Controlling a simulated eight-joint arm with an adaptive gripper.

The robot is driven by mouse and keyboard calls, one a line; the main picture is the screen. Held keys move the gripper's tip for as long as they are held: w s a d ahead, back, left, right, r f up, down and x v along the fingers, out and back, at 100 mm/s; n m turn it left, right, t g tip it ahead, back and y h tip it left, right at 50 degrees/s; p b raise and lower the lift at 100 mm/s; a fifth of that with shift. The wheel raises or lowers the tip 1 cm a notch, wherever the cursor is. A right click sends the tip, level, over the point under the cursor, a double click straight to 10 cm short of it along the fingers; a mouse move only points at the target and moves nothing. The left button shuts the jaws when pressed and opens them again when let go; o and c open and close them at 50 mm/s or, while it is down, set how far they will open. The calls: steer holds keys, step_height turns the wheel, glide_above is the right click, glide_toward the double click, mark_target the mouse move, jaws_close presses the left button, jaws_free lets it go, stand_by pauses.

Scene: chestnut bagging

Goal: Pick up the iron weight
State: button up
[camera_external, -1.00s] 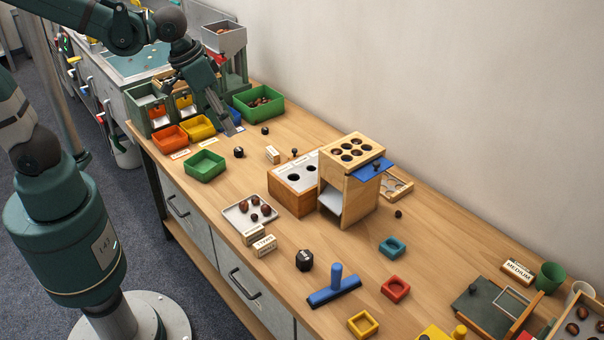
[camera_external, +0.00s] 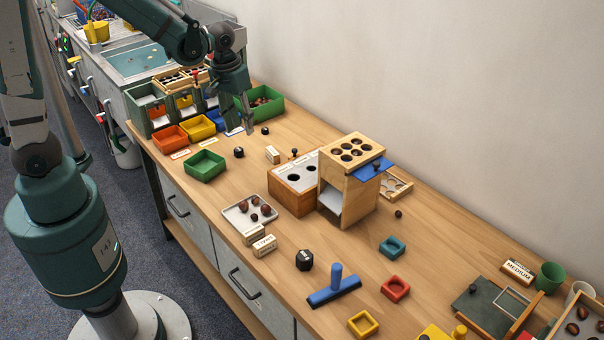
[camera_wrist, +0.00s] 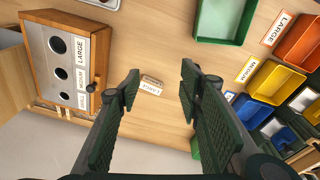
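A black faceted weight (camera_external: 304,260) with a pale marking stands on the near part of the table, left of the blue-handled squeegee. A smaller black piece (camera_external: 238,152) stands right of the green tray, and another (camera_external: 265,130) lies farther back. I cannot tell for sure which is the iron weight; the faceted one is largest. My gripper (camera_external: 248,129) hangs above the far part of the table, well away from the faceted weight. In the wrist view my gripper (camera_wrist: 160,84) is open and empty, with a small LARGE sign block (camera_wrist: 150,88) beyond its fingers.
A wooden box with holes (camera_external: 292,198) and a taller wooden stand (camera_external: 350,185) occupy the middle of the table. A white tray (camera_external: 236,221) holds chestnuts. A green tray (camera_external: 204,164), orange tray (camera_external: 170,139) and yellow tray (camera_external: 198,127) sit at the left.

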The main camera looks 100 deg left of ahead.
mark_target(238, 150)
steer(key=s+a+f+n, duration=0.1)
steer(key=a+f, duration=0.2)
steer(key=s+a+f+n, duration=0.1)
steer(key=a+f, duration=0.1)
steer(key=a, duration=0.1)
steer(key=s+a+f+n+g, duration=0.1)
steer(key=s+a+f, duration=0.1)
steer(key=a+f, duration=0.1)
steer(key=shift+s+a+f+h, duration=0.1)
steer(key=shift+a+f+h, duration=0.05)
steer(key=shift+f+h, duration=0.25)
steer(key=shift+f, duration=0.1)
steer(key=shift+f+b, duration=0.5)
steer(key=shift+f, duration=0.65)
steer(key=shift+s+f+b, duration=0.1)
steer(key=shift+f+b, duration=0.8)
steer(key=shift+f, duration=1.7)
steer(key=c, duration=1.1)
